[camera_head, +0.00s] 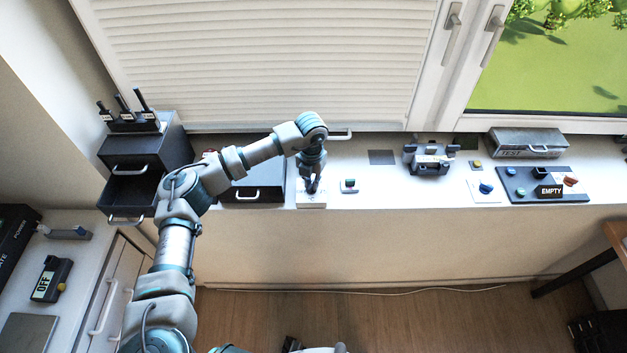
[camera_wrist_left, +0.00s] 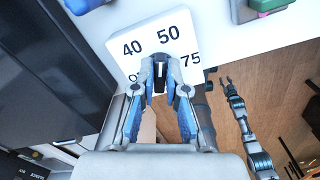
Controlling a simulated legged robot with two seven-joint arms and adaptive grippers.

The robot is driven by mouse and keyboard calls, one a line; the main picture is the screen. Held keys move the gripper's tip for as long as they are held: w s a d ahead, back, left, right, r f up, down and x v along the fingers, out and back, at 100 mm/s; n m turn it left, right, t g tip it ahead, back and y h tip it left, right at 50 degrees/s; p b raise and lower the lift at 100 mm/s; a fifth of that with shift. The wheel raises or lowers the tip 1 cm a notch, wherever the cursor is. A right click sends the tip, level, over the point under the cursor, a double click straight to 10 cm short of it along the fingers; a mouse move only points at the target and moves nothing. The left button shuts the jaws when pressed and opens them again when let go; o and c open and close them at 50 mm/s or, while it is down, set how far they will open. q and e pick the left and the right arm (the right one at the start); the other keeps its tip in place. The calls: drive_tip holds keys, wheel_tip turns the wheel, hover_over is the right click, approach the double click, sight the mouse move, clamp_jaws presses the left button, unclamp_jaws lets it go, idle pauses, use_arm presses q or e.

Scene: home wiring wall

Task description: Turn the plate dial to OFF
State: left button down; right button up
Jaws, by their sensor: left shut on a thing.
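The white dial plate (camera_head: 313,204) sits near the front edge of the white counter under my left gripper (camera_head: 312,187). In the left wrist view the plate (camera_wrist_left: 124,31) shows the numbers 40, 50 and 75, and a partly hidden mark at its lower left. My left gripper (camera_wrist_left: 160,76) points down, shut on the dial knob (camera_wrist_left: 160,70), whose dark pointer shows between the fingers. No OFF label is readable on the plate. My right gripper (camera_wrist_left: 227,84) shows small beyond the counter edge in the wrist view; its jaw opening is unclear.
A black drawer box (camera_head: 240,184) stands close left of the plate. Farther right are a dark device (camera_head: 430,160), a blue knob (camera_head: 486,187) and a grey TEST case (camera_head: 528,141). A handheld meter (camera_head: 50,281) reads OFF.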

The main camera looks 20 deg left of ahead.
use_arm(q)
drive_tip(key=shift+s+a+f+n, duration=0.1)
drive_tip(key=shift+s+f+n, duration=0.15)
drive_tip(key=shift+n, duration=1.55)
drive_tip(key=n+p, duration=0.1)
drive_tip(key=n, duration=0.3)
drive_tip(key=shift+n, duration=0.3)
drive_tip(key=n+p, duration=0.1)
drive_tip(key=n, duration=0.3)
drive_tip(key=n+p, duration=0.2)
drive_tip(key=n, duration=0.4)
drive_tip(key=shift+s+r, duration=0.1)
drive_tip(key=n+p, duration=0.1)
drive_tip(key=n, duration=0.3)
drive_tip(key=shift+p, duration=0.35)
drive_tip(key=shift+n+p, duration=0.35)
drive_tip(key=shift+n, duration=0.55)
use_arm(e)
wheel_tip(320, 180, up, 6)
drive_tip(key=shift+s+d+r, duration=0.15)
drive_tip(key=shift+s+r, duration=0.1)
drive_tip(key=shift+s, duration=0.1)
use_arm(q)
drive_tip(key=shift+n, duration=0.3)
